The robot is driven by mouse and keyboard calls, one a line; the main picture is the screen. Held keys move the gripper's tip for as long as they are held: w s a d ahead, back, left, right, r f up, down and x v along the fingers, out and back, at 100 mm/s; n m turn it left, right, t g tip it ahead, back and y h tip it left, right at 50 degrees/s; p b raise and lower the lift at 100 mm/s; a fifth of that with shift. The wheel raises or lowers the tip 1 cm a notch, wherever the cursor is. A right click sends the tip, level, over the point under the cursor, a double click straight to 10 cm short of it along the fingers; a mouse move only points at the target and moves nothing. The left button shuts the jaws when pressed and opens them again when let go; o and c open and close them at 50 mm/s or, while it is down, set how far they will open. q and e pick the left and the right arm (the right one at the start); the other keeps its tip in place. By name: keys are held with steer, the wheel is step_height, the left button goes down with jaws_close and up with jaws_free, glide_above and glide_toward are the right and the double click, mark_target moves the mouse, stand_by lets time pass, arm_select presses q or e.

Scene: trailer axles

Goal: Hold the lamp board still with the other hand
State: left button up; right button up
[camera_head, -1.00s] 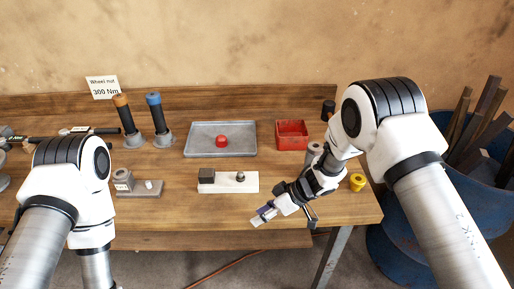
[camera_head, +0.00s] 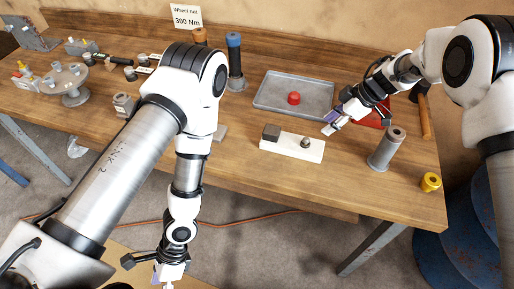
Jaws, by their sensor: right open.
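The lamp board, a white board (camera_head: 314,153) with a dark block (camera_head: 271,132) at its left end and a small dark round fitting (camera_head: 305,142) toward its right, lies flat on the wooden bench. My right gripper (camera_head: 333,126) is open, just behind the board's right end. I cannot tell whether it touches the board. My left gripper (camera_head: 168,277) hangs low at the bottom of the view, in front of the bench's front edge and away from the board. Its fingertips are small and partly cut off, so its opening is unclear.
Behind the board is a grey tray (camera_head: 265,101) with a red button-like piece (camera_head: 294,98). A red bin (camera_head: 374,119) is partly hidden by my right arm. A grey cylinder (camera_head: 384,150) and a yellow piece (camera_head: 431,182) stand to the right. A hammer (camera_head: 423,110) lies near the right edge.

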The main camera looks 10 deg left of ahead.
mark_target(270, 137)
arm_select(q)
steer(key=w+a+r+m+t+y, duration=0.2)
steer(key=w+a+m+t+y, duration=0.5)
steer(key=w+a+m, duration=0.4)
steer(key=w+d+r+m+t, duration=0.1)
steer(key=w+d+m+t, duration=0.15)
steer(key=w, duration=0.35)
steer(key=w+d+m+t, duration=0.1)
steer(key=w+m+t, duration=0.2)
steer(key=w, duration=0.3)
steer(key=w+d+r+m+t+h, duration=0.1)
steer(key=w+d+m+t+h, duration=0.2)
steer(key=w+d, duration=0.3)
steer(key=w+d+r+m+t+h, duration=0.1)
steer(key=w+d+m+t+h, duration=0.2)
steer(key=w+d, duration=0.4)
steer(key=w+d+r+m+t+h, duration=0.2)
steer(key=w+d+t, duration=0.4)
steer(key=d, duration=0.4)
steer(key=shift+w+m+t+h, duration=0.15)
steer(key=shift+m+t+h, duration=0.5)
steer(key=shift+h, duration=0.55)
steer(key=shift+w, duration=0.4)
steer(key=w, duration=0.7)
steer(key=shift+d, duration=0.2)
steer(key=shift+s, duration=0.1)
steer(key=c, duration=1.5)
steer(key=shift+f, duration=0.1)
steer(key=shift+c, duration=0.2)
